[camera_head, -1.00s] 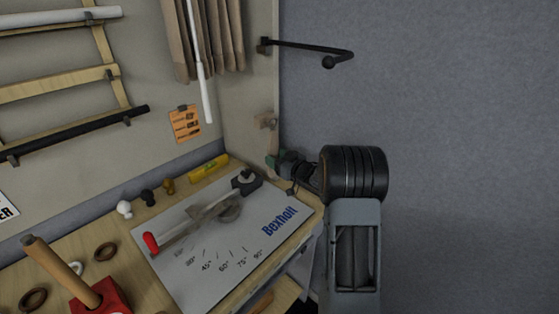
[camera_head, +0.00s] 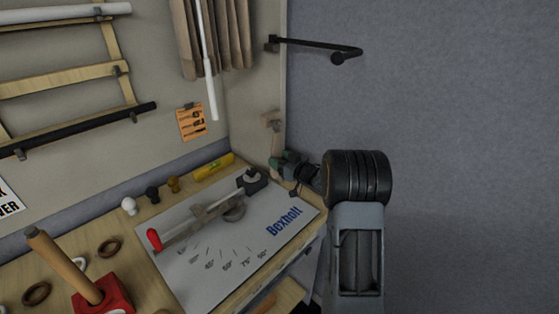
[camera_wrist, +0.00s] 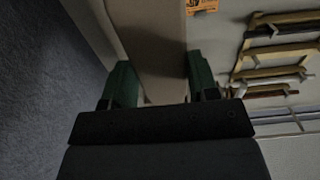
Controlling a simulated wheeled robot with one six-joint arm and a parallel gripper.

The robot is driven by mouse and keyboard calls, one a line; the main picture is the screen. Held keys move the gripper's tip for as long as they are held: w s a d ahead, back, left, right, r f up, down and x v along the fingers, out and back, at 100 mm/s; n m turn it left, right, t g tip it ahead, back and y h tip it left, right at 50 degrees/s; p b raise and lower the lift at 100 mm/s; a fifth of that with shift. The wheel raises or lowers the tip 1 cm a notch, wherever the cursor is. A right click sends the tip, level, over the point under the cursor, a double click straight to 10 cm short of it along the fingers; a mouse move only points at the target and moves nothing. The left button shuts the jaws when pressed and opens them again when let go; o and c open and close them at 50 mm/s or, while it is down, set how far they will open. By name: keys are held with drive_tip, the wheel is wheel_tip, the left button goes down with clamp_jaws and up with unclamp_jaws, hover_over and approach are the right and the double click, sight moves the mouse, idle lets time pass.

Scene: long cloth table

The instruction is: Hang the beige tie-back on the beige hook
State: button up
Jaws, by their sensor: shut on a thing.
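The beige hook (camera_head: 270,119) is a small fitting on the side panel near its outer vertical edge, above the bench's back right corner. My gripper (camera_head: 284,160) is just below it, with dark green fingers. In the wrist view my gripper (camera_wrist: 160,78) is shut on a broad beige-brown strip, which I take to be the beige tie-back (camera_wrist: 155,45). A thin pale part of the tie-back (camera_head: 275,146) shows between gripper and hook in the head view. I cannot tell whether it touches the hook. The rest of its loop is hidden.
A black swing arm (camera_head: 312,46) juts out from the panel edge above my gripper. Pleated curtain cloth (camera_head: 233,35) and a white wand (camera_head: 211,90) hang to the left. A mitre board (camera_head: 225,255) lies below. The grey wall side at right is clear.

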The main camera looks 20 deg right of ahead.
drive_tip(key=o, duration=1.1)
drive_tip(key=shift+o, duration=0.2)
drive_tip(key=shift+s, duration=0.1)
drive_tip(key=b+v, duration=0.2)
drive_tip(key=v, duration=1.2)
drive_tip(key=a+r+m+g+h, duration=0.3)
drive_tip(key=r+m+h, duration=0.1)
drive_tip(key=h, duration=0.5)
drive_tip(key=s+a+f+g+y, duration=0.1)
drive_tip(key=s+a+g, duration=0.4)
drive_tip(key=s, duration=0.5)
drive_tip(key=s+a+f+g+p, duration=0.1)
drive_tip(key=s+a+f+g, duration=0.2)
drive_tip(key=s+a, duration=0.6)
drive_tip(key=shift+s+m+g+y, duration=0.35)
drive_tip(key=shift+s+g, duration=0.25)
drive_tip(key=shift+g, duration=0.3)
